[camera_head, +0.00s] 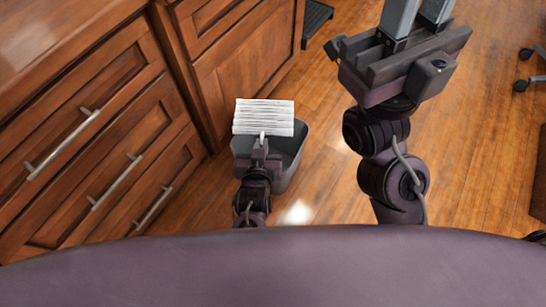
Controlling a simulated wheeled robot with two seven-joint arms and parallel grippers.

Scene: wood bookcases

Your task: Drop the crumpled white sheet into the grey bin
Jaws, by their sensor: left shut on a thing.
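The white sheet (264,117) shows as a pale, roughly rectangular piece with thin grey lines. My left gripper (262,138) is shut on its near edge. The sheet is over the far part of the grey bin (288,160) in this view, and its height above the rim is hard to judge. The bin stands on the floor beside the wooden cabinet, partly hidden by the sheet and my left arm. My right gripper (418,14) is at the top, right of the bin, with its fingertips cut off by the frame edge.
Wooden drawers with metal handles (116,182) and a cabinet door (245,70) stand left of and behind the bin. A dark object (316,18) lies on the floor at the top. Chair castors (523,85) show at the right. The wooden floor (320,120) between is clear.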

